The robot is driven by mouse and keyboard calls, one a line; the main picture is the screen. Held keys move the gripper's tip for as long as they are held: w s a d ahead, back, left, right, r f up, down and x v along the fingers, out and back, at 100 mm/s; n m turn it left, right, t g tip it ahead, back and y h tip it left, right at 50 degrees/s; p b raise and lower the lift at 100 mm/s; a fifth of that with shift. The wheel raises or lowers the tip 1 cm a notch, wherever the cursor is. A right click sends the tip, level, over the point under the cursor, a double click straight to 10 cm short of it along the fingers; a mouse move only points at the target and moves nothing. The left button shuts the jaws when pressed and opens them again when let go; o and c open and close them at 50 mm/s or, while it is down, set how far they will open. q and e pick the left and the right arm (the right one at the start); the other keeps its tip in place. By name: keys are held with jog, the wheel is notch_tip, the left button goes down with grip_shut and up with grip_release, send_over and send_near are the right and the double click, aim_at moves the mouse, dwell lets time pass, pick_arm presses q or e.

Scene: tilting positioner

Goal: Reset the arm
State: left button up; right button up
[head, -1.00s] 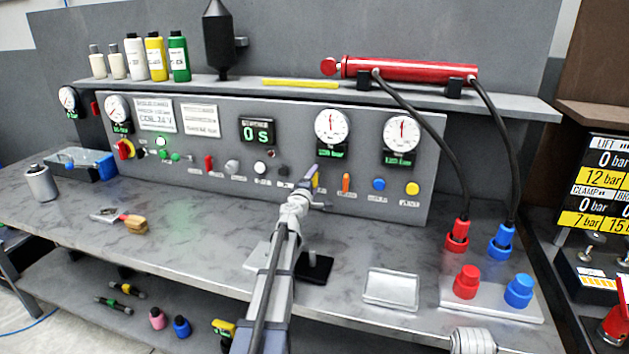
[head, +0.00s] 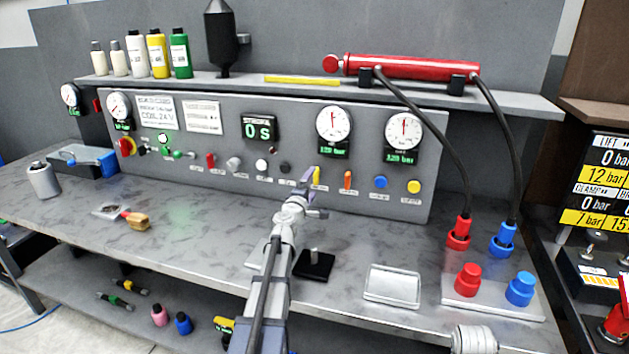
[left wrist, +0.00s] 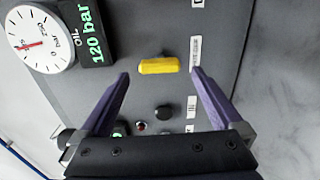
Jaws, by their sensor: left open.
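My left gripper (head: 311,193) is in front of the grey control panel (head: 215,160), its purple fingers pointing at the panel. In the left wrist view the fingers (left wrist: 158,78) are spread, with a yellow lever (left wrist: 158,66) showing in the gap just beyond the tips. The fingers do not appear to touch it. The yellow lever also shows in the head view (head: 317,175), just above the fingers and left of an orange lever (head: 347,181). My right gripper is not in view.
Two gauges (head: 333,123) and (head: 403,131) sit above the levers, with displays reading 120 bar. A blue button (head: 380,182) and yellow button (head: 414,187) are to the right. A tray (head: 392,286) and hose couplings (head: 458,236) stand on the bench.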

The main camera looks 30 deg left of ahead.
pick_arm(q)
jog(key=shift+v, duration=1.1)
